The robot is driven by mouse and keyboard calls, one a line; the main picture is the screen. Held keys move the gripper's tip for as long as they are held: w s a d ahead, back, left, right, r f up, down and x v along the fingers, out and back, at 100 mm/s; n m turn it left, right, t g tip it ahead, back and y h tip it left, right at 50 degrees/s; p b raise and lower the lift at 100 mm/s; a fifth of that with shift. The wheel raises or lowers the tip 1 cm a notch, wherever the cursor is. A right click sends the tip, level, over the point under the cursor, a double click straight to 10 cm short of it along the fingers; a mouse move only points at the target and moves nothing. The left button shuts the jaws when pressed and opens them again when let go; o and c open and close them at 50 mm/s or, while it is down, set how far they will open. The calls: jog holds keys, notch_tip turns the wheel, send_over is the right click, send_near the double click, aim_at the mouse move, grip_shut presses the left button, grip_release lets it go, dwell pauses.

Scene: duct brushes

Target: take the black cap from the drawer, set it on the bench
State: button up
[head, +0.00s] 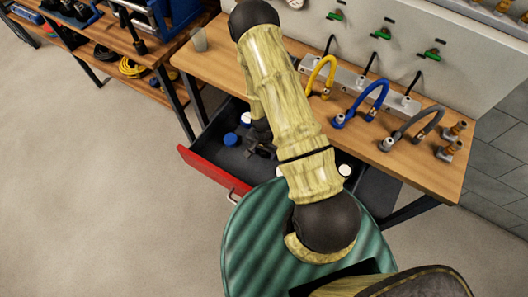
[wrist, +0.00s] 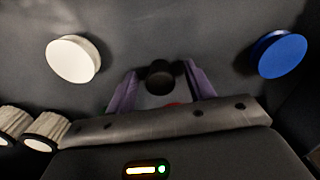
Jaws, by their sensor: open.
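The black cap (wrist: 160,77) is in the drawer, between the two purple fingers of my gripper (wrist: 161,70) in the wrist view. The fingers are apart, with a gap visible on each side of the cap. Whether they reach down around it I cannot tell. In the head view my gripper (head: 260,146) is low inside the open, red-fronted drawer (head: 213,171); I cannot pick out the black cap there, as my arm covers part of the drawer. The wooden bench (head: 222,66) stands above the drawer.
A white cap (wrist: 73,59) and a blue cap (wrist: 278,54) flank the black one. Pale brushes (wrist: 42,130) lie at the left of the wrist view. Bent hoses, including a yellow one (head: 321,74), and brass fittings (head: 449,143) occupy the bench's right; its left part is mostly clear beyond a cup (head: 199,40).

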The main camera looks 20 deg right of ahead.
jog(key=c, duration=1)
jog(key=shift+r, duration=0.1)
notch_tip(320, 180, up, 10)
jog(key=shift+f+b, duration=0.1)
jog(key=shift+b, duration=0.55)
